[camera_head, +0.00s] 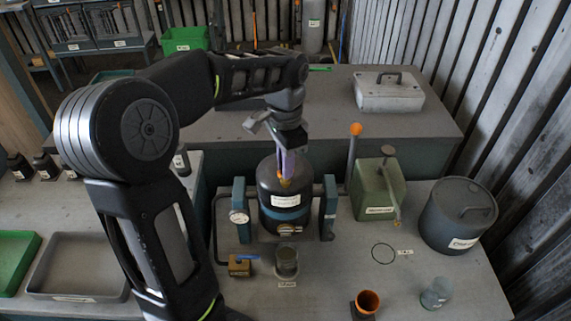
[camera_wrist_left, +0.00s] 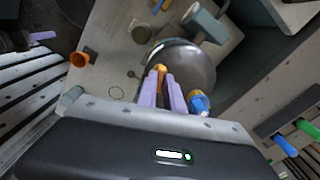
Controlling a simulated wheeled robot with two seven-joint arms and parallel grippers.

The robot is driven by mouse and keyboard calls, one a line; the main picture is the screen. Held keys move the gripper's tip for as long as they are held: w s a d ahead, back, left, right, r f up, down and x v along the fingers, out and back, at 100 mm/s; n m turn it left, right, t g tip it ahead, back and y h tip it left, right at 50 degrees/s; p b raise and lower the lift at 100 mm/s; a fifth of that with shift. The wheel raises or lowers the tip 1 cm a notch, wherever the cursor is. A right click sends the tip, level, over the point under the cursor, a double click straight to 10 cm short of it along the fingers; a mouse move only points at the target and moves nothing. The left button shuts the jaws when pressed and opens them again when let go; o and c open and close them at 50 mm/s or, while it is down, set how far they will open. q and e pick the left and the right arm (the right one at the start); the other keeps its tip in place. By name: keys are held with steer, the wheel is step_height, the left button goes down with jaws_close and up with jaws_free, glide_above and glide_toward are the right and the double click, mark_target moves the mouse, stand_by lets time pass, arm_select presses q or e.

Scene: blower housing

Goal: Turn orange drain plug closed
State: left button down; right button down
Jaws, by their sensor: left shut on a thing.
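A dark round tank (camera_head: 268,183) with a white label and a blue band stands upright between two blue brackets on the table. An orange plug (camera_head: 285,183) sits on top of it, mostly hidden by my fingers. My left gripper (camera_head: 287,172) points down from above with its lilac fingers at the plug. In the left wrist view, the plug (camera_wrist_left: 160,69) shows between the fingertips of the gripper (camera_wrist_left: 162,80), which is shut on it, with the dark tank dome (camera_wrist_left: 192,68) behind. How far the plug is turned cannot be told. My right gripper is not in view.
A metal cup (camera_head: 287,262) stands in front. A green canister (camera_head: 375,187), a lidded grey pot (camera_head: 455,222) and an orange-lined cup (camera_head: 367,302) stand right.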

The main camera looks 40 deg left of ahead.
arm_select(q)
steer(key=m, duration=0.3)
steer(key=shift+w+r+m, duration=0.1)
steer(key=shift+m, duration=0.2)
stand_by(0.4)
steer(key=c, duration=1.5)
jaws_free()
step_height(320, 180, up, 8)
steer(key=shift+f+p, duration=0.1)
steer(key=shift+p, duration=0.2)
steer(key=shift+f, duration=0.1)
